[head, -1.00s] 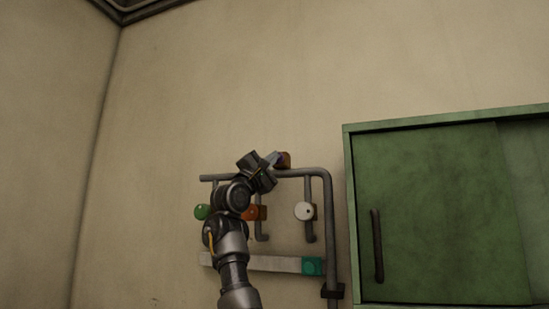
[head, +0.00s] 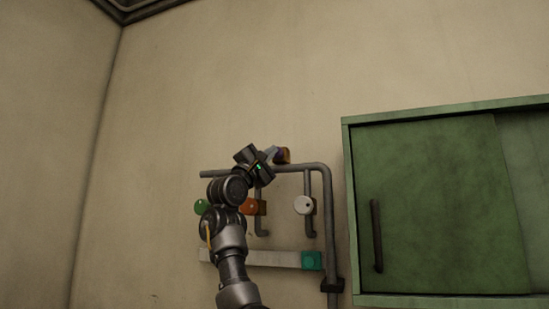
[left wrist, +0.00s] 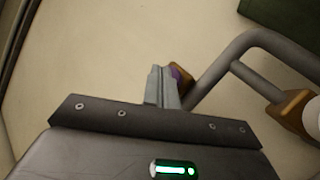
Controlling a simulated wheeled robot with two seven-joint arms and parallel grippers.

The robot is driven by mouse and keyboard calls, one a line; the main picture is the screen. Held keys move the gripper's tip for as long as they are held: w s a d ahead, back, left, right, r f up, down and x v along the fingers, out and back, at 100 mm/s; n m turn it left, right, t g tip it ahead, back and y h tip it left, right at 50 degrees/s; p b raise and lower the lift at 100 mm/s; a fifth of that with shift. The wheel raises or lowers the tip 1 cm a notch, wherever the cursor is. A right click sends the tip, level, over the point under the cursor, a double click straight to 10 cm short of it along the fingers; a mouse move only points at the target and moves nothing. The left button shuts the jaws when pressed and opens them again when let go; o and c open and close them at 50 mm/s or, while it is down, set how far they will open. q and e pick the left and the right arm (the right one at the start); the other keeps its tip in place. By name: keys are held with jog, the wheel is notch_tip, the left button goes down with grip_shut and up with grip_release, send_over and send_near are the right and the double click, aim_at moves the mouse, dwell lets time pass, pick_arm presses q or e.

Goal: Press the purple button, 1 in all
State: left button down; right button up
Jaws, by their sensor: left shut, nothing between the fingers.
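The purple button (left wrist: 176,73) is on a brown block on the wall, above the grey pipe. In the left wrist view part of it shows just right of my fingertips, and the fingers hide the rest. In the head view its brown block (head: 284,156) shows beside my fingers, and the purple face is mostly covered. My left gripper (head: 273,154) is shut and empty, its tips right at the button; it also shows in the left wrist view (left wrist: 161,71). I cannot tell whether the tips touch the button. My right gripper is not in view.
Below are a green button (head: 201,207), an orange one (head: 249,205), a white one (head: 303,204) and a teal one (head: 311,260). A grey pipe (head: 322,168) bends down on the right. A green cabinet (head: 425,200) stands right of it.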

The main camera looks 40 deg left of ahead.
pick_arm(q)
jog(key=s+b, duration=0.1)
jog(key=s+d+b, duration=0.1)
jog(key=s+b, duration=0.2)
jog(key=b, duration=0.1)
jog(key=shift+s+d, duration=0.35)
jog(key=shift+s, duration=0.05)
dwell(0.9)
